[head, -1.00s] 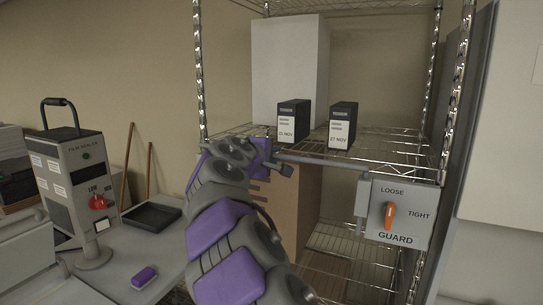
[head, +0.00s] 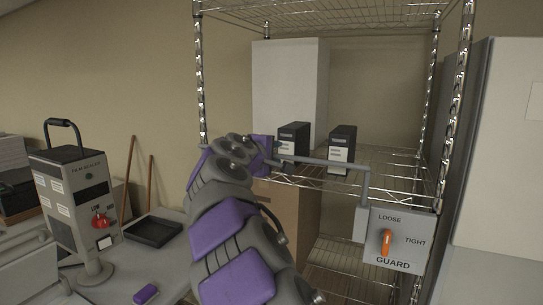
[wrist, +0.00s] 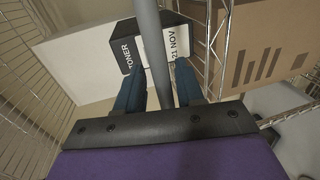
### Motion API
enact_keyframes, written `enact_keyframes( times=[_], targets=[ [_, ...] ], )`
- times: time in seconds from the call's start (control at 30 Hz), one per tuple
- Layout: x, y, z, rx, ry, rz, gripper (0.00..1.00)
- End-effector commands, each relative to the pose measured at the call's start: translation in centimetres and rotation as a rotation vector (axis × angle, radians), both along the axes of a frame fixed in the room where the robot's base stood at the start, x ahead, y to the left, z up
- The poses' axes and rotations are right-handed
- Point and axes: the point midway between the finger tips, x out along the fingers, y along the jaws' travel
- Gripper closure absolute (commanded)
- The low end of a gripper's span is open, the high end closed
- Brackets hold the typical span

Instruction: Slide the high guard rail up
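The high guard rail (head: 325,162) is a grey bar running across in front of the shelf, with a bend at its right end down into the guard bracket. The bracket box (head: 400,238) is labelled LOOSE, TIGHT and GUARD. Its orange knob (head: 386,242) stands upright, towards LOOSE. My gripper (head: 268,152) is at the rail's left part, mostly hidden by my arm in the head view. In the wrist view, the two blue fingers of my gripper (wrist: 160,85) flank the rail (wrist: 152,40) closely on both sides and appear shut on it.
Two black toner boxes (head: 293,145) (head: 342,147) stand on the wire shelf (head: 385,160) behind the rail. A white box (head: 285,85) stands behind them, and a cardboard box (head: 290,215) is below. A film sealer (head: 75,200) and a black tray (head: 152,230) are on the left table.

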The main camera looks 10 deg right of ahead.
Motion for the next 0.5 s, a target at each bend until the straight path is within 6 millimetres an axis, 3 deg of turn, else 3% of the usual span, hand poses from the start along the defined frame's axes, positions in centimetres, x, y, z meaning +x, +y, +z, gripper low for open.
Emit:
enact_keyframes(
  times=[0.33,0.5],
  targets=[
    [-0.2,0.5,-0.1,-0.001,0.003,-0.001,0.6],
    [-1.8,1.6,0.4,-0.001,0.0,0.001,0.6]
  ],
)
